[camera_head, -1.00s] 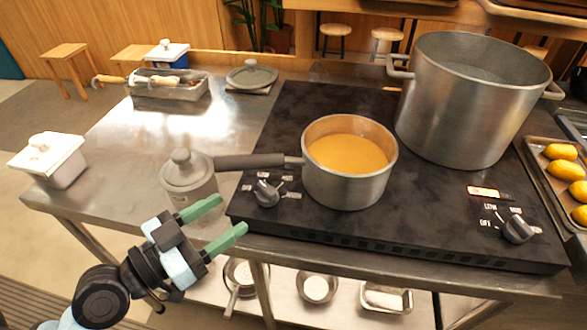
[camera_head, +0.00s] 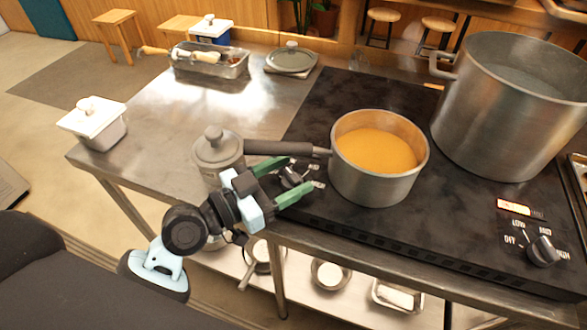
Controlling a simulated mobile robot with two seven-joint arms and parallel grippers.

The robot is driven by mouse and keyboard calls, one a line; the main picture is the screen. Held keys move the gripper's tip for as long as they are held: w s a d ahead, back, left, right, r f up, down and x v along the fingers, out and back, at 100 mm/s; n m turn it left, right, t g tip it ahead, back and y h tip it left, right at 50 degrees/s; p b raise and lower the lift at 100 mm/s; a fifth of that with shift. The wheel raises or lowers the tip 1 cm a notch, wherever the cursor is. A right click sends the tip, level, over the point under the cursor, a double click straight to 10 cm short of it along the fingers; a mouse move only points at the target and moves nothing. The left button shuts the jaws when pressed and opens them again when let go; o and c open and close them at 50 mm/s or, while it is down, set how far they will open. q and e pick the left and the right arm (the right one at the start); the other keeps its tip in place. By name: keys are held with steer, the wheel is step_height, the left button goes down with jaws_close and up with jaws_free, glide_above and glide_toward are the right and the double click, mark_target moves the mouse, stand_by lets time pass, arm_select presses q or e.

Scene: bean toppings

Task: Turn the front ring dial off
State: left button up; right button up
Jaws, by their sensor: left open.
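A dark dial (camera_head: 291,178) sits at the left front corner of the black cooktop (camera_head: 345,225), below the pot's handle; its markings are partly covered. My left gripper (camera_head: 297,176) is open, its green fingers on either side of this dial; contact cannot be told. A second dial (camera_head: 542,250) is at the right front, with labels including OFF around it and a small lit indicator (camera_head: 520,209) behind it. I cannot read which dial is named for the front ring. My right gripper is not in view.
A pot of orange soup (camera_head: 372,190) stands on the cooktop, its handle (camera_head: 278,148) reaching left behind the gripper. A large steel pot (camera_head: 500,120) stands at right. A lidded grey jar (camera_head: 218,150) is close beside the gripper. The steel counter's middle (camera_head: 200,115) is clear.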

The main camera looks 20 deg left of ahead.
arm_select(q)
steer(key=shift+x, duration=0.9)
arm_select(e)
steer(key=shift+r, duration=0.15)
arm_select(q)
steer(key=shift+c, duration=0.3)
steer(key=c, duration=0.9)
steer(key=n+t+y+p, duration=0.1)
steer(key=p, duration=0.1)
steer(key=n+y+p, duration=0.1)
steer(key=shift+r+t+y+p, duration=0.25)
steer(key=shift+t+y+p, duration=0.1)
steer(key=shift+t+y, duration=0.05)
steer(key=shift+c, duration=0.2)
steer(key=shift+f+n+y+p, duration=0.15)
steer(key=shift+n+y+p, duration=0.15)
steer(key=shift+n+y, duration=0.1)
steer(key=shift+a+f, duration=0.1)
steer(key=shift+f, duration=0.05)
steer(key=o, duration=0.9)
steer(key=shift+o, duration=0.5)
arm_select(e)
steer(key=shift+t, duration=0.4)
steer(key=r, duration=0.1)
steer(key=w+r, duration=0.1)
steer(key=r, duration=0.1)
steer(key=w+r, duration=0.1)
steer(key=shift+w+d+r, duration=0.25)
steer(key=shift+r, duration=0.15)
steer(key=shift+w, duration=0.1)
